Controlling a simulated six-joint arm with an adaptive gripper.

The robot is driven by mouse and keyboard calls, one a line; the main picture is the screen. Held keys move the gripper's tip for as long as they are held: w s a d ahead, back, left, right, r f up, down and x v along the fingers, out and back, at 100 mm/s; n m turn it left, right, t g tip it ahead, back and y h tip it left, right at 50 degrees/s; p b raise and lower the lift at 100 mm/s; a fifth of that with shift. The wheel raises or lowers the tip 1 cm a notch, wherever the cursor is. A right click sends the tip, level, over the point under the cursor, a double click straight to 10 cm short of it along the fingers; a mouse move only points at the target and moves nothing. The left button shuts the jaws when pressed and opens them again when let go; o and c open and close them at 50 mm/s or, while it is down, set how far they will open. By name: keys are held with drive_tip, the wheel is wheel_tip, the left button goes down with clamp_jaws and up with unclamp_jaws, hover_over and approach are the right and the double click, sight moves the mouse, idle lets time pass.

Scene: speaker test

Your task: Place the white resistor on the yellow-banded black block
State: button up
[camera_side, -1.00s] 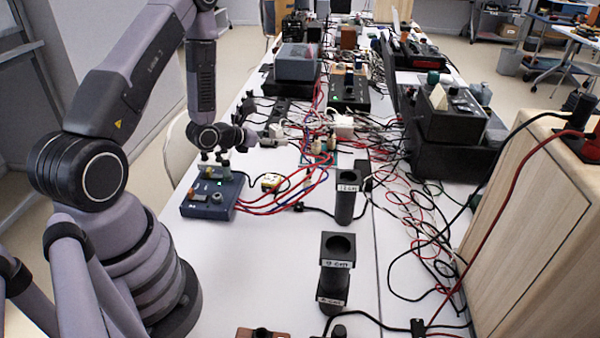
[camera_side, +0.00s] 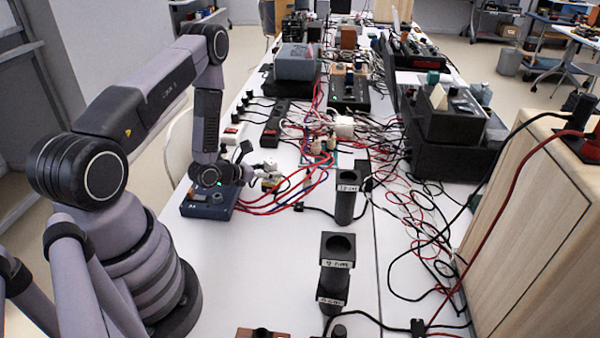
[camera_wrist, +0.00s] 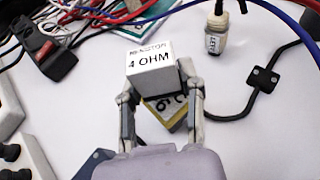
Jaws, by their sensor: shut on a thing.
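The white resistor (camera_wrist: 150,68), a box marked "4 OHM", is held between the two fingers of my gripper (camera_wrist: 157,88) in the wrist view. The yellow-banded black block (camera_wrist: 163,112) shows below the resistor between the fingers, partly hidden by it. In the side view my gripper (camera_side: 248,171) points to the right, with the white resistor (camera_side: 266,168) at its tip. The yellow-banded block (camera_side: 270,185) is directly under it on the white table. I cannot tell whether resistor and block touch.
A blue-grey box (camera_side: 207,203) with controls lies just beneath my wrist. Red and blue wires (camera_side: 290,190) run close to the block on the right. A black power strip (camera_wrist: 45,50) lies at the left of the wrist view. Black cylinders (camera_side: 347,205) stand further right.

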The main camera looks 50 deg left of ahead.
drive_tip(key=shift+f, duration=0.1)
drive_tip(key=o, duration=1.2)
drive_tip(key=shift+c, duration=0.2)
